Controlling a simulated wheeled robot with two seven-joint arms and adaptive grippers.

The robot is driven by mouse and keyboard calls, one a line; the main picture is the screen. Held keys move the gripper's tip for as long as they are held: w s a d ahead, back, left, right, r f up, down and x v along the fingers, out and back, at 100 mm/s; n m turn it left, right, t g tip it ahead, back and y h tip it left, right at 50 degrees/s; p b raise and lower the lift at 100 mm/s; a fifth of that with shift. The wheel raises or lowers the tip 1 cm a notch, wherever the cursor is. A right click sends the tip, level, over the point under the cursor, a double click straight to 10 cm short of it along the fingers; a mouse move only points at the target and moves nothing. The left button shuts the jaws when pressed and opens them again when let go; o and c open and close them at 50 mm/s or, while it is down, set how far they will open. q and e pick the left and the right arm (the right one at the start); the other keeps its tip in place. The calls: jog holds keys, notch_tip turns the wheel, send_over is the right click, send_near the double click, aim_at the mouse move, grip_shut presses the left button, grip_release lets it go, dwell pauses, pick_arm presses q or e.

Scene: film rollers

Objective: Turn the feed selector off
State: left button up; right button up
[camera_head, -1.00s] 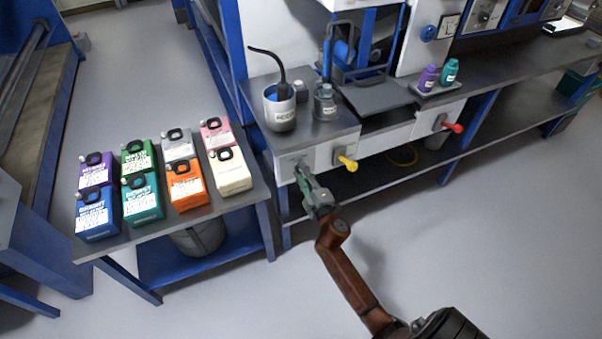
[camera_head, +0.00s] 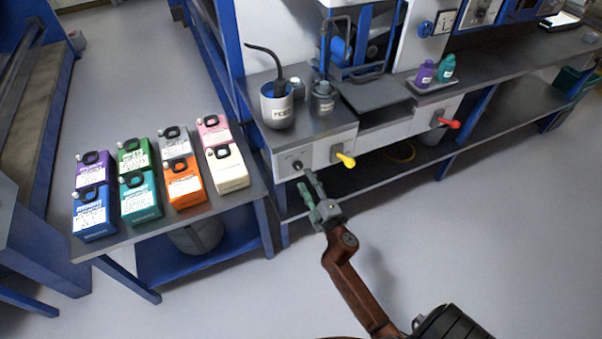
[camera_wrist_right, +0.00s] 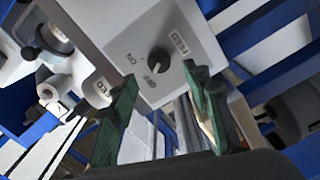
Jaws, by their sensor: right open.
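The feed selector is a small black knob (camera_head: 297,165) on the pale front panel below the left end of the bench. In the right wrist view the knob (camera_wrist_right: 158,60) sits between ON, OFF and FEED labels; I cannot tell which mark it points at. My right gripper (camera_head: 307,182) is just in front of and below the knob, apart from it. In the right wrist view its two green fingers (camera_wrist_right: 160,74) are spread and empty, with the knob seen between them. My left gripper is not in view.
A yellow-handled valve (camera_head: 344,159) is close to the knob's right, and a red-handled one (camera_head: 449,124) is farther right. Several coloured canisters (camera_head: 183,180) fill the side table on the left. The floor in front is clear.

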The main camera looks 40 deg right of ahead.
jog(key=v, duration=0.5)
jog(key=shift+s+a, duration=0.1)
jog(key=shift+s, duration=0.25)
